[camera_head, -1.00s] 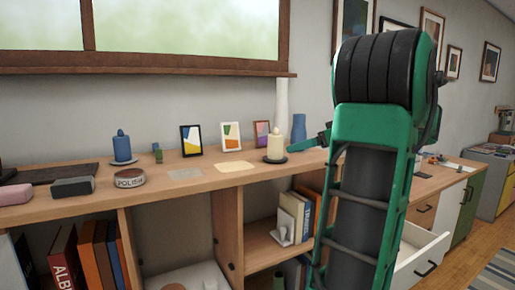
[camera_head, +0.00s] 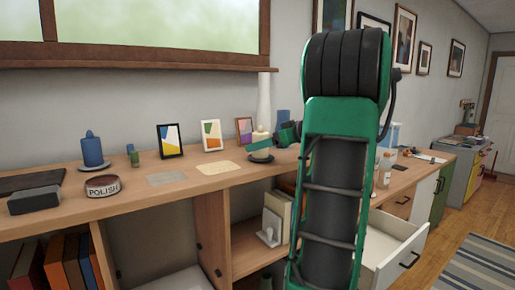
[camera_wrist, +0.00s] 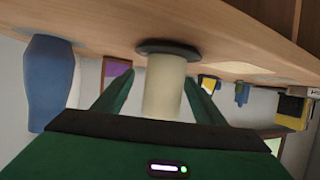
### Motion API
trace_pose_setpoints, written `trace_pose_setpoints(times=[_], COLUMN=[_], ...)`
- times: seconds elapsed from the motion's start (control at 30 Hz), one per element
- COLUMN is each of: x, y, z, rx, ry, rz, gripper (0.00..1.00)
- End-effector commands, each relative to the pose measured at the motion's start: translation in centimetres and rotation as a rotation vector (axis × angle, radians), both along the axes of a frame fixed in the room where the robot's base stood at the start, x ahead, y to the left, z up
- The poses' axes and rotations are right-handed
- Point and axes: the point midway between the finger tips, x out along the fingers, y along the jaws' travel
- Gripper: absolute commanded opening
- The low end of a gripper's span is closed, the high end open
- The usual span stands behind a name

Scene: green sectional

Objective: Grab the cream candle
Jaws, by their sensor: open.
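The cream candle (camera_head: 260,134) stands upright on a dark round dish (camera_head: 259,158) on the wooden counter, in front of a tall white vase. In the head view my green gripper (camera_head: 272,142) is at the candle, with a finger crossing in front of it and partly hiding it. In the wrist view, which is upside down, the candle (camera_wrist: 164,82) stands between the two green fingers of my open gripper (camera_wrist: 160,78), with its dish (camera_wrist: 167,46) above. A gap shows at the right finger; contact at the left is unclear.
A blue vase (camera_wrist: 48,85) stands close by, beside the candle. Picture frames (camera_head: 211,135), a blue candle (camera_head: 92,150) and a polish tin (camera_head: 102,186) are farther left on the counter. An open drawer (camera_head: 395,255) juts out at the lower right.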

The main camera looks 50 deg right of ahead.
Motion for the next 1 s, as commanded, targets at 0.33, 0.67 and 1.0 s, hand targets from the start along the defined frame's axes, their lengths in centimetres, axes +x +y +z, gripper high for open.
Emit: trace_pose_setpoints(times=[0.33,0.67,1.0], x=[3.5,3.7,3.6], y=[0.9,0.9,0.8], z=[-1.8,-1.8,-1.8], rx=[0.001,0.000,0.000], ry=[0.000,0.000,-0.001], rz=[0.002,0.001,0.001], gripper=[0.65,0.45,0.13])
